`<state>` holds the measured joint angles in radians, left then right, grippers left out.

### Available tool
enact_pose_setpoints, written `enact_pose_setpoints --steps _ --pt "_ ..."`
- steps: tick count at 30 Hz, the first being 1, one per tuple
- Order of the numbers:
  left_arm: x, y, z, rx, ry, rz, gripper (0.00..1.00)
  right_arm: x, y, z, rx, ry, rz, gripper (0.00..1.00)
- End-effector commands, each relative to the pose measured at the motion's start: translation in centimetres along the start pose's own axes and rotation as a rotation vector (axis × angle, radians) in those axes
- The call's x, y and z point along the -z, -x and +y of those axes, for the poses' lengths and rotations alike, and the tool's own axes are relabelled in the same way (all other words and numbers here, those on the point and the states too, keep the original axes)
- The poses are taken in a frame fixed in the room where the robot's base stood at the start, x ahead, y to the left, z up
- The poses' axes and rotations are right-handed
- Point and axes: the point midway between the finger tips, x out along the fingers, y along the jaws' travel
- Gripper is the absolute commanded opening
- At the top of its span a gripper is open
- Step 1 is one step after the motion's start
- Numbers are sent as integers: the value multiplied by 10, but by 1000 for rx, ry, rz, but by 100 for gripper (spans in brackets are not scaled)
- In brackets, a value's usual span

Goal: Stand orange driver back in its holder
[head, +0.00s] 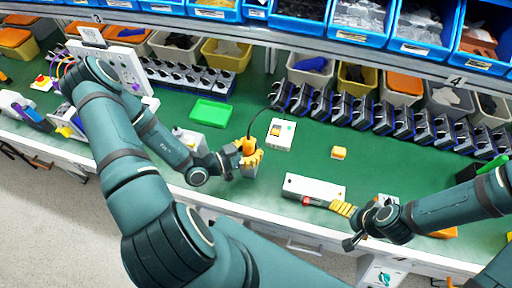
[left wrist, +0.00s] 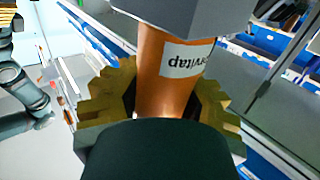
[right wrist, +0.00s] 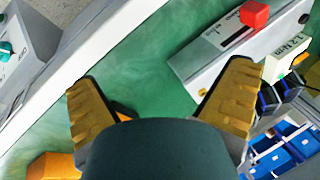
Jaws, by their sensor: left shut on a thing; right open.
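The orange driver (head: 248,147) is held upright in my left gripper (head: 250,163), above the green bench top near its front edge. A dark cable rises from its top. In the left wrist view the orange driver (left wrist: 165,70), with a white label, stands between the yellow fingers, which are shut on it. A grey block shows at the top of that view; I cannot tell what it is. My right gripper (head: 345,209) is open and empty beside a long white device (head: 314,188); it also shows in the right wrist view (right wrist: 162,105). I cannot tell which thing is the driver's holder.
A white box (head: 281,134) stands just right of the driver. A green tray (head: 211,113) and a small yellow-orange block (head: 338,152) lie on the bench. Rows of dark switches (head: 345,108) and several bins line the back. Green bench top is clear around the yellow-orange block.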

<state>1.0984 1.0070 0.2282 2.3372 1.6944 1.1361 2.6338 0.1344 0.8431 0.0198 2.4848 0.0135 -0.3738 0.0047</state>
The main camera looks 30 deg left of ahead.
Motion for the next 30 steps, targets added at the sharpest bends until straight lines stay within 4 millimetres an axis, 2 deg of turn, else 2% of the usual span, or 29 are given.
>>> enact_pose_setpoints --steps 4,9,10,12,13,23,26,30 --pt "0 0 0 0 -1 2 3 0 0 0 0 0 0 100" --pt "0 0 0 0 -1 1 1 0 0 0 0 0 0 100" --pt "0 0 0 0 0 1 30 0 0 0 0 0 0 100" --pt "0 0 0 0 0 1 55 0 0 0 0 0 0 100" --pt "0 0 0 0 0 1 60 0 0 0 0 0 0 100" --pt "-1 2 0 1 0 -2 60 0 0 0 0 0 0 100" --pt "-1 9 -1 2 0 -2 60 0 0 0 0 0 0 100" --pt "-1 32 -1 4 0 -4 60 0 0 0 0 0 0 100"
